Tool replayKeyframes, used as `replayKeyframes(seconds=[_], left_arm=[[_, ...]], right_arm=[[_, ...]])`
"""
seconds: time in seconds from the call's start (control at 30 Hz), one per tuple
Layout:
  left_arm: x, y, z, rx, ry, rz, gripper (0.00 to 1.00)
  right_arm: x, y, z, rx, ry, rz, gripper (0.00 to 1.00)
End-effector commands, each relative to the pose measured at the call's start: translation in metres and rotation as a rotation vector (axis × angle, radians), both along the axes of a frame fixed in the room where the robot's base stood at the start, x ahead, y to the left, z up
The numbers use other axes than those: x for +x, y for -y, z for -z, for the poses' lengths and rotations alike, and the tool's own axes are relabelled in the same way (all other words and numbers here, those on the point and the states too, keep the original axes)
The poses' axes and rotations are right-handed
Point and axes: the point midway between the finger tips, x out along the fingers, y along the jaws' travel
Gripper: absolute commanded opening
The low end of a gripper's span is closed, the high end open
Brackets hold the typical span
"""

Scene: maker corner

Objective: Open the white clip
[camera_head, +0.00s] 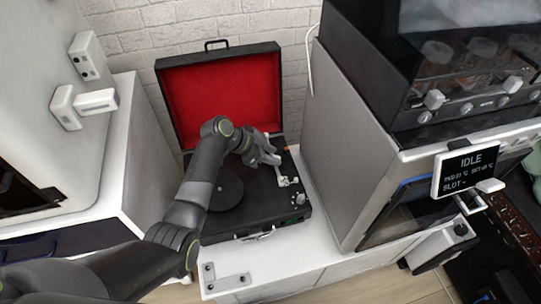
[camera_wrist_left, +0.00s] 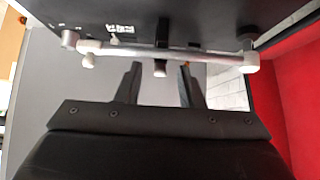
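An open black record player (camera_head: 293,215) with a red-lined lid stands on a white counter. A small white piece, likely the white clip (camera_head: 287,182), sits by the tonearm on the deck's right side. In the left wrist view, the pale tonearm (camera_wrist_left: 185,52) runs across the top, with white fittings near both ends; which one is the clip I cannot tell for sure. My left gripper (camera_head: 271,156) is over the deck, just above the white piece. In the wrist view its two fingers (camera_wrist_left: 159,72) are apart, empty, near the tonearm's middle. My right gripper is out of view.
The raised red lid (camera_head: 222,95) stands behind my gripper. A tall grey cabinet (camera_head: 345,150) closely bounds the deck on the right. A white hinge-like plate (camera_head: 228,282) lies on the counter's front. A display reading IDLE (camera_head: 464,171) is at right.

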Motion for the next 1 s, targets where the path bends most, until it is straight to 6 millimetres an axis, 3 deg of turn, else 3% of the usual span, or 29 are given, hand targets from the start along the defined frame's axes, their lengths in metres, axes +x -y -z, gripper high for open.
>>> replayKeyframes(seconds=[0.17,0.43,0.77,1.0], left_arm=[[0.0,0.0,0.0,0.0,0.0,0.0,0.35],[0.0,0.0,0.0,0.0,0.0,0.0,0.0],[0.001,0.001,-0.004,0.027,-0.009,0.0,0.0],[0.002,0.006,-0.011,0.146,-0.048,0.002,0.0]], right_arm=[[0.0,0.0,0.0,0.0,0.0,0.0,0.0],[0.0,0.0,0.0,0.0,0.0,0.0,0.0],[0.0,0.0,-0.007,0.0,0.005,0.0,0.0],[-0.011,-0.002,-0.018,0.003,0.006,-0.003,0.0]])
